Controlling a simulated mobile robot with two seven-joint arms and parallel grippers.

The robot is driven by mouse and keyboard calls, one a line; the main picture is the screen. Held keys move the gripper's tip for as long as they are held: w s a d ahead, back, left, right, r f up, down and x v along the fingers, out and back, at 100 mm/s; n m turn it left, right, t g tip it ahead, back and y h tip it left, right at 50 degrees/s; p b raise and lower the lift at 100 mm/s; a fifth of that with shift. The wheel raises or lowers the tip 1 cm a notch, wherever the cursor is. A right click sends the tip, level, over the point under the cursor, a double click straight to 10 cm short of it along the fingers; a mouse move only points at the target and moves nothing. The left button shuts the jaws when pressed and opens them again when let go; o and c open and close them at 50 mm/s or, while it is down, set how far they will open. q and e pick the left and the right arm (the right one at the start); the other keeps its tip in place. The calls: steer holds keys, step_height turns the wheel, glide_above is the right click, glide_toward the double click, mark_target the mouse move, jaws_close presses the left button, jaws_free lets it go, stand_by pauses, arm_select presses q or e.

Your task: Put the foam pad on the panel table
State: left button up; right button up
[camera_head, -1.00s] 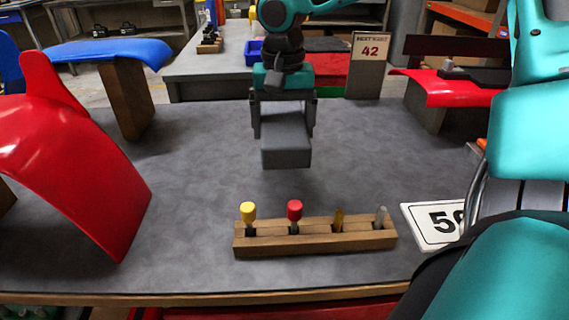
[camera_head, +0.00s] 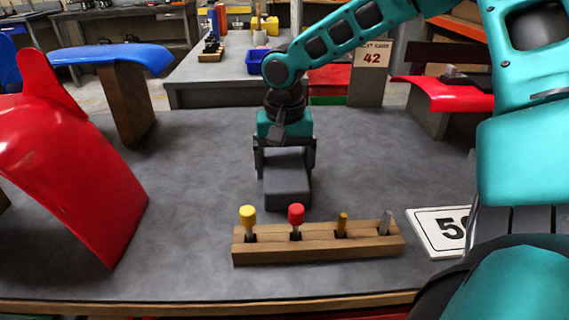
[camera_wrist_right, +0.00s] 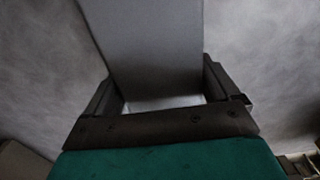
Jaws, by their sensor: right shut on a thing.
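The foam pad (camera_head: 287,188) is a dark grey block in the middle of the head view. My right gripper (camera_head: 285,165) points down and is shut on it, with a finger at each side. The pad is low over the grey top of the panel table (camera_head: 200,185), just behind the wooden tool block; I cannot tell whether it touches the surface. In the right wrist view the pad (camera_wrist_right: 150,45) fills the space beyond the fingers of the right gripper (camera_wrist_right: 160,90). My left gripper is not in view.
A wooden block (camera_head: 318,249) holding several tools stands at the table's front. A red curved panel (camera_head: 75,175) is at the left and a white number plate (camera_head: 440,230) at the right. A blue panel (camera_head: 110,54) lies behind left. The table's middle left is clear.

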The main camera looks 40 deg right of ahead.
mark_target(285, 159)
steer(key=o, duration=0.8)
steer(key=shift+c, duration=0.2)
step_height(285, 159, up, 11)
steer(key=p, duration=0.3)
steer(key=shift+p, duration=0.3)
steer(key=shift+r, duration=0.65)
